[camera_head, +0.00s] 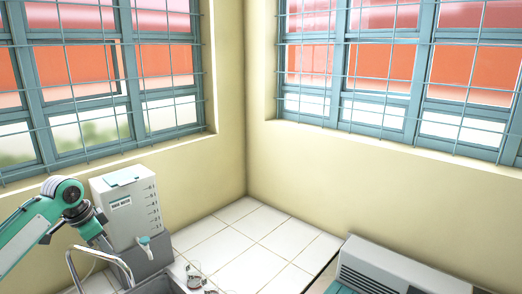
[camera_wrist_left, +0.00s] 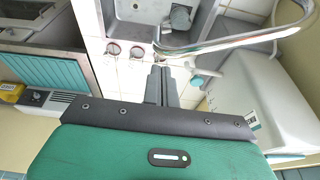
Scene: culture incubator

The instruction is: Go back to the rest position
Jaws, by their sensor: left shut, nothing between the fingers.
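My left arm comes in from the left in the head view, bent, with its wrist beside the white box with a tap (camera_head: 129,206). My left gripper (camera_wrist_left: 161,70) shows in the middle of the wrist view, its two dark fingers together with nothing between them. In that view it points toward the sink (camera_wrist_left: 145,12) and the curved metal faucet (camera_wrist_left: 225,42), over the tiled counter. In the head view its fingertips are too small to make out clearly near the faucet (camera_head: 100,262). My right gripper is in neither view.
Small glass vessels (camera_head: 193,277) stand on the white tiled counter (camera_head: 255,250) beside the sink; round red-rimmed ones (camera_wrist_left: 113,48) show in the wrist view. A white vented appliance (camera_head: 385,270) is at lower right. Barred windows line both walls. The counter's corner is clear.

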